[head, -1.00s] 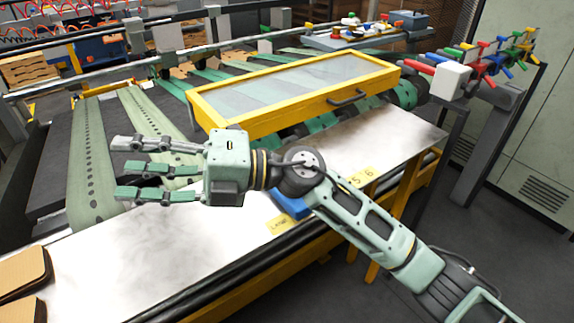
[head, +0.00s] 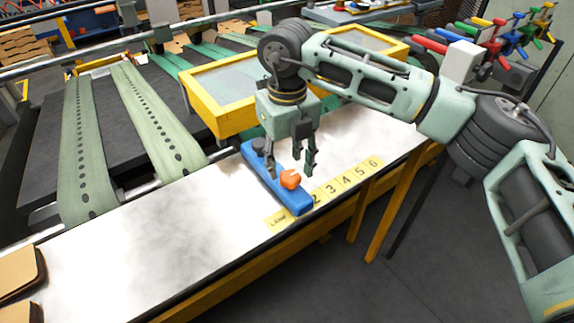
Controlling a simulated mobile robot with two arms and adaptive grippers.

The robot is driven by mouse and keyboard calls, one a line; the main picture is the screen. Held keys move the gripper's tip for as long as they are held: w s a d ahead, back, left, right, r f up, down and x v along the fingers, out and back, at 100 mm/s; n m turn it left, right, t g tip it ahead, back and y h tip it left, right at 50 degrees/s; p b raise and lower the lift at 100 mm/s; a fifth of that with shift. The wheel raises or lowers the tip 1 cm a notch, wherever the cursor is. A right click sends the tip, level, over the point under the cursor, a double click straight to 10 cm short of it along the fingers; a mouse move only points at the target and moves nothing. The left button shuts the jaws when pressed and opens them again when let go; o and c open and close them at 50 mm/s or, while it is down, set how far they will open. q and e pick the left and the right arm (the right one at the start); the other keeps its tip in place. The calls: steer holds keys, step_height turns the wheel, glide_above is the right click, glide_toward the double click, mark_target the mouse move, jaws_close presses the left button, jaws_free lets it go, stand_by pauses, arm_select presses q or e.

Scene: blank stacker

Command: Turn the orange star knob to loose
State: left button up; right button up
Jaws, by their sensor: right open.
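The orange star knob (head: 290,179) sits on a blue bar (head: 265,174) that lies across the metal table plate. A dark round knob (head: 258,146) stands at the bar's far end. My right gripper (head: 292,172) points down over the bar, open, with its fingers close above and behind the orange knob. I cannot tell whether a finger touches the knob. A yellow label (head: 279,218) lies by the bar's near end; its lettering is too small to read surely. My left gripper is not in view.
Yellow number labels (head: 345,181) run along the plate's front edge to the right. A yellow-framed clear cover (head: 212,119) stands behind my right gripper. Brown cardboard (head: 18,270) lies at the left. The plate (head: 140,235) between is clear.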

mark_target(287, 177)
steer(key=shift+f+p, duration=0.4)
steer(key=shift+f, duration=1.2)
steer(key=shift+c, duration=0.4)
steer(key=c, duration=1)
